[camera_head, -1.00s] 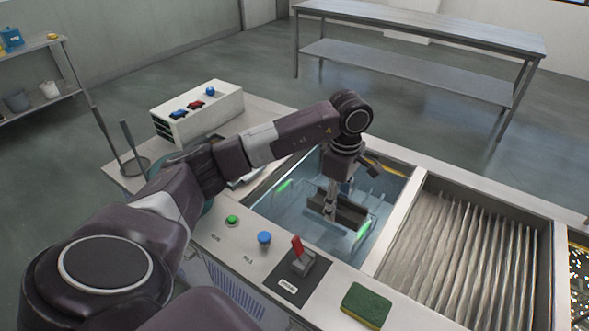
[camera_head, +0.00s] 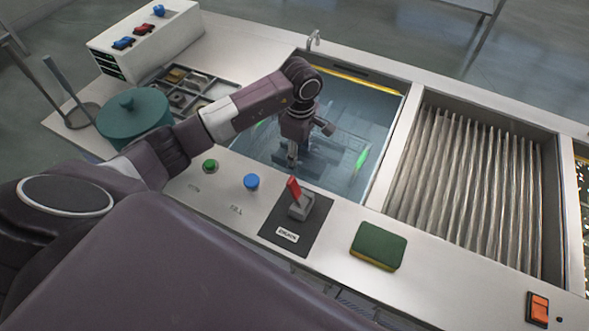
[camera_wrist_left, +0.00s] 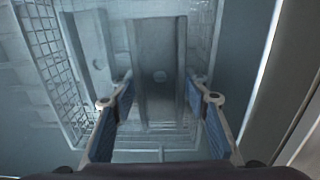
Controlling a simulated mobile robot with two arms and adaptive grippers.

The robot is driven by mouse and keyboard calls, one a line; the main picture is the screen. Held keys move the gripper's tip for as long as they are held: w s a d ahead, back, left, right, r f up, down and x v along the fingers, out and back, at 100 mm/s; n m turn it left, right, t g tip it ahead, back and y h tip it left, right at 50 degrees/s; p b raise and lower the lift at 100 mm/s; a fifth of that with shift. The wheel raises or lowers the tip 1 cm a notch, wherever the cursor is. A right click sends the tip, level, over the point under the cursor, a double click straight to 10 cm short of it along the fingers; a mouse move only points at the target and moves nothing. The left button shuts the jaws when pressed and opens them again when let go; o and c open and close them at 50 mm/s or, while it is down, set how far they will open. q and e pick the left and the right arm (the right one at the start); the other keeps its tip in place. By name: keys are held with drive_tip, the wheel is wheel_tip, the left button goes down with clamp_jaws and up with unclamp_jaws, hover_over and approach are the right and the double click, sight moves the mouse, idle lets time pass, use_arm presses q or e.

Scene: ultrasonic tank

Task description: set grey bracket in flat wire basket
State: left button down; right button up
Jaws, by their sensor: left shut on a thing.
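My left gripper (camera_head: 293,163) reaches down into the water-filled tank (camera_head: 262,165). In the left wrist view its two blue-padded fingers (camera_wrist_left: 160,92) are shut on the grey bracket (camera_wrist_left: 158,45), a channel-shaped piece with a round hole. In the head view the bracket is only a blurred shape under the water. The wire basket (camera_wrist_left: 42,35) shows as mesh around and below the bracket in the left wrist view. Whether the bracket touches the basket floor cannot be told. My right gripper is not in view.
A ribbed basin (camera_head: 470,180) lies right of the tank. A red-handled lever (camera_head: 294,190), a blue button (camera_head: 251,181) and a green sponge (camera_head: 378,246) sit on the front ledge. A green lidded pot (camera_head: 133,120) and a divided tray (camera_head: 185,92) stand to the left.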

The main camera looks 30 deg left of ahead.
sight(299, 177)
use_arm(q)
drive_tip(key=shift+f, duration=0.9)
drive_tip(key=shift+d+f+b, duration=0.1)
drive_tip(key=shift+f+b, duration=0.15)
drive_tip(key=shift+b, duration=0.1)
wheel_tip(299, 177, down, 4)
drive_tip(key=shift+s+d+r+b, duration=0.1)
drive_tip(key=shift+r+b, duration=0.15)
drive_tip(key=shift+b, duration=0.9)
drive_tip(key=shift+f, duration=0.25)
drive_tip(key=shift+a+r, duration=0.1)
drive_tip(key=shift+a, duration=0.1)
drive_tip(key=shift+d, duration=0.1)
drive_tip(key=c, duration=1.1)
unclamp_jaws()
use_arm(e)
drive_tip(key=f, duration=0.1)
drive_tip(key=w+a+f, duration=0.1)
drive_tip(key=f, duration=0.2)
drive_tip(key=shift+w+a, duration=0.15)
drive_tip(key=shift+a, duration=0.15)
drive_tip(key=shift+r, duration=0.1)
